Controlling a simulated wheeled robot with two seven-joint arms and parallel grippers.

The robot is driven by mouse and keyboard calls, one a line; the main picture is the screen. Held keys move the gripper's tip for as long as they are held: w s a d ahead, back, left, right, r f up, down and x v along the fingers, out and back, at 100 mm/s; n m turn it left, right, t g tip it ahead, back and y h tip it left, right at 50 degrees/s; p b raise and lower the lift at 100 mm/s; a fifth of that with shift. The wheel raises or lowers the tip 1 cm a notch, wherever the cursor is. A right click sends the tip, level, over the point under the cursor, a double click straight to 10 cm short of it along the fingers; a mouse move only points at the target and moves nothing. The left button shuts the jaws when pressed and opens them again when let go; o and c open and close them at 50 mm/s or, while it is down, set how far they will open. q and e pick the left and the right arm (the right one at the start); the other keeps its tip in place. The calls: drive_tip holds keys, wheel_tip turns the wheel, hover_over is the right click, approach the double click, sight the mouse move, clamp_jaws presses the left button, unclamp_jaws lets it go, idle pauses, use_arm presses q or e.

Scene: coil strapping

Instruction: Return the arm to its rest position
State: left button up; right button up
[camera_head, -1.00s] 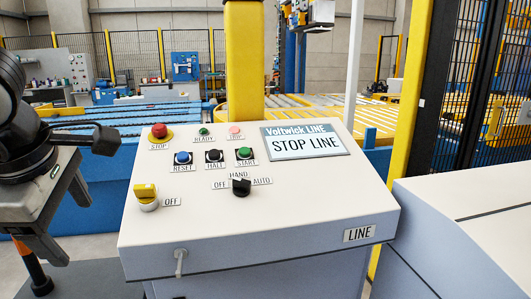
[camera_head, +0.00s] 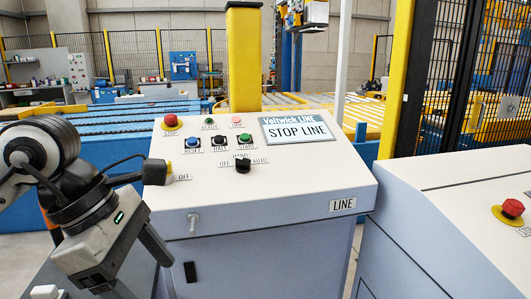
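My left arm comes in from the left in the head view. Its black wrist and grey gripper body stand in front of the lower left of the sloped control panel (camera_head: 290,192). My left gripper (camera_head: 146,278) points down and to the right. Its two dark fingers are apart with nothing seen between them, and the far ends are partly cut off by the frame. My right gripper is not in view.
The panel carries a red stop button (camera_head: 170,121), several push buttons, a black selector (camera_head: 243,166) and a display (camera_head: 298,129) reading STOP LINE. A second cabinet (camera_head: 455,190) with a red button (camera_head: 513,208) stands at right. Conveyors and a yellow post (camera_head: 244,60) are behind.

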use_arm(q)
drive_tip(key=s+d+r+n+g+h, duration=0.1)
drive_tip(key=s+d+n+g+h, duration=0.1)
drive_tip(key=d+n+h, duration=0.35)
drive_tip(key=s+d+r+n+g+h, duration=0.2)
drive_tip(key=d+g+h, duration=0.1)
drive_tip(key=d+h, duration=0.55)
drive_tip(key=w+a+f+n+t, duration=0.3)
drive_tip(key=w+n+t, duration=0.1)
drive_tip(key=n+t, duration=0.7)
drive_tip(key=w+a+f+n+t, duration=0.25)
drive_tip(key=w+n+t, duration=0.25)
drive_tip(key=n+t, duration=0.5)
drive_tip(key=a+f+n+t+y, duration=0.1)
drive_tip(key=a+f+n+y, duration=0.3)
drive_tip(key=f+n+y, duration=0.85)
drive_tip(key=s+a+f+n+g+y, duration=0.1)
drive_tip(key=s+f+n, duration=0.4)
drive_tip(key=f, duration=0.5)
drive_tip(key=s+a+f+n+g+y, duration=0.2)
drive_tip(key=s+f+g, duration=0.4)
drive_tip(key=f, duration=0.4)
drive_tip(key=s+a+n, duration=0.1)
drive_tip(key=n, duration=0.1)
drive_tip(key=shift+a+n+g, duration=0.3)
drive_tip(key=shift+a+n, duration=0.05)
drive_tip(key=shift+n, duration=0.05)
drive_tip(key=shift+f, duration=0.1)
drive_tip(key=shift+c, duration=0.3)
